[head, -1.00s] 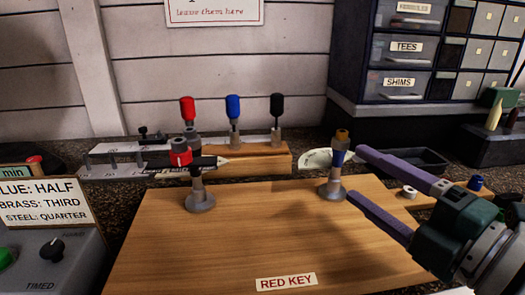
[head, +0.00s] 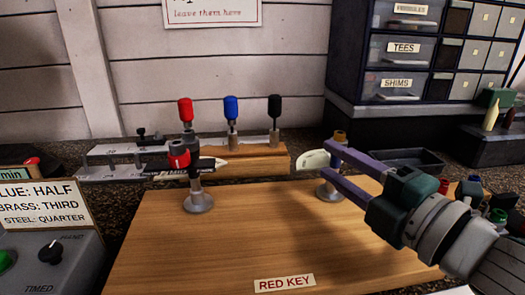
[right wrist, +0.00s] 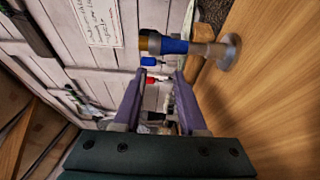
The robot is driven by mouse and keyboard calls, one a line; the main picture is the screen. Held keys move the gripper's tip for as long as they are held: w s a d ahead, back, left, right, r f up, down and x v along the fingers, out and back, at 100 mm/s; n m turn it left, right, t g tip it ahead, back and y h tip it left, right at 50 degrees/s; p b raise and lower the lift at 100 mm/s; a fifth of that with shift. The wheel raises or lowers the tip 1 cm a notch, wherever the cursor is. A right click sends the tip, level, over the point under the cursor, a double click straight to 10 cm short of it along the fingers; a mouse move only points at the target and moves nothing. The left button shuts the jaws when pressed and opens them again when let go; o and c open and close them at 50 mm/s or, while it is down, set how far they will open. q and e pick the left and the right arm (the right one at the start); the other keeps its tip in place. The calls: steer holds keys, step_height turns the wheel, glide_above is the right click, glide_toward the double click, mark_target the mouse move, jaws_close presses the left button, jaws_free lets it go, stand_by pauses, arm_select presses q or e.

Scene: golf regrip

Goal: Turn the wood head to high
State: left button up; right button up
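My right gripper (head: 330,159) is open at the right post (head: 340,135), which has a brass-coloured top and a grey round foot. Its two purple fingers hide most of the post's middle in the head view. In the right wrist view the post's blue sleeve (right wrist: 174,46) lies just past the fingertips (right wrist: 155,80), with nothing seen clamped between them. A pale, rounded piece (head: 312,160) shows just left of the fingertips; I cannot tell whether it is the wood head. The left post (head: 195,185) carries a red and dark fitting (head: 180,155). My left gripper is out of view.
A wooden rack (head: 250,160) behind the board holds red, blue and black handled tools. The wooden board (head: 240,235) is clear in the middle, with a RED KEY label (head: 285,283) in front. A control box (head: 50,260) stands at left, a dark tray (head: 415,158) at right.

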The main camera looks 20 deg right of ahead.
jaws_close()
stand_by(0.9)
